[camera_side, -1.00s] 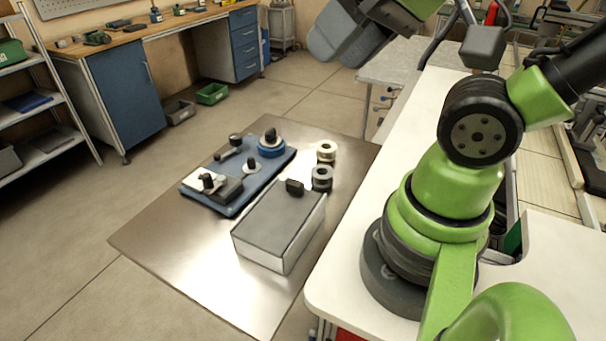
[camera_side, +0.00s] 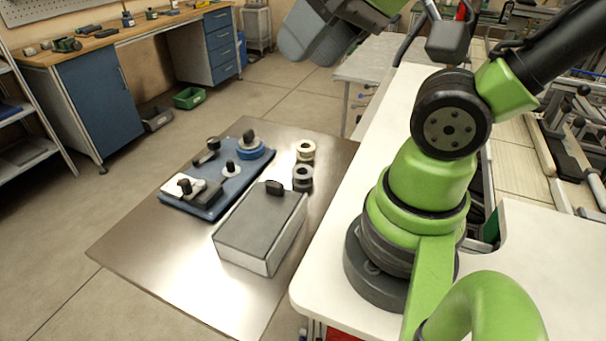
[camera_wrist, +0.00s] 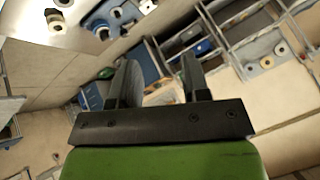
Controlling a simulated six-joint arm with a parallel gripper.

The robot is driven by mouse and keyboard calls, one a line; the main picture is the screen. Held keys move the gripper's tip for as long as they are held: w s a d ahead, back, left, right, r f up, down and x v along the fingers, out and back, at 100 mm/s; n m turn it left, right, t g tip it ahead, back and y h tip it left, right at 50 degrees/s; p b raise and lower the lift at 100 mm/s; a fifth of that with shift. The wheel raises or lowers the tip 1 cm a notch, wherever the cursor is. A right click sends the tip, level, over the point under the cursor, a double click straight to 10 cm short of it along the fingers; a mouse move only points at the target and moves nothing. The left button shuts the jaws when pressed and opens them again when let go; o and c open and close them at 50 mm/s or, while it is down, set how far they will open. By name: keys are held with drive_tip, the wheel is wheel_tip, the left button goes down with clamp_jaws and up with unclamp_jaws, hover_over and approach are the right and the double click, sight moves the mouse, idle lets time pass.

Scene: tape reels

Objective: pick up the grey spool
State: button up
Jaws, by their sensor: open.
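The grey spool (camera_side: 302,177) stands on the metal table in the side view, just in front of a cream spool (camera_side: 305,151). In the wrist view a small spool (camera_wrist: 62,3), cut by the top edge, looks like the grey one, but I cannot be sure. A cream spool (camera_wrist: 57,24) shows below it. My gripper (camera_wrist: 155,76) is open, with nothing between its fingers. In the side view, its grey end (camera_side: 318,42) is high at the top, well above the table and apart from the spools.
A grey-topped box (camera_side: 262,226) stands in front of the spools, with a dark knob on it. A blue mat (camera_side: 207,209) to the left carries a blue reel (camera_side: 249,152) and several small pieces. The metal table (camera_side: 170,276) is bare at the front left.

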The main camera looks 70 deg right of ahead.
drive_tip(key=o, duration=0.7)
drive_tip(key=shift+o, duration=0.2)
